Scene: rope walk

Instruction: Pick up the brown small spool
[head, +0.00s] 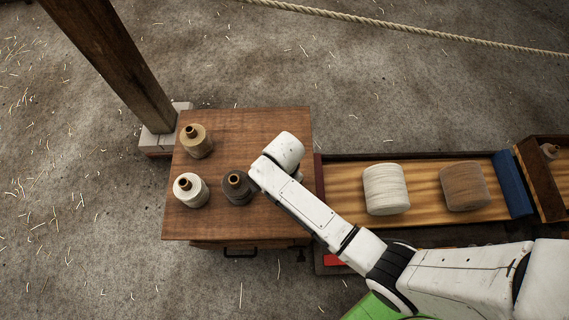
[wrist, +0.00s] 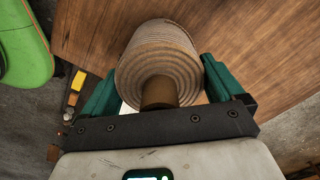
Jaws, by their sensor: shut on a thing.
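A brown small spool (wrist: 160,60) with ridged winding and a darker core fills the middle of the wrist view. My gripper (wrist: 165,90) is shut on it, with a green finger on each side. In the head view my arm's white end hangs over the right side of the wooden cabinet top and hides the fingers and the held spool. I cannot tell whether the spool touches the wood.
A tan spool (head: 197,143), a white spool (head: 191,192) and a dark spool (head: 237,189) stand on the cabinet (head: 240,125). A tray (head: 428,207) at the right holds a large cream spool (head: 386,190) and a large brown spool (head: 464,187). A post (head: 115,60) rises behind.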

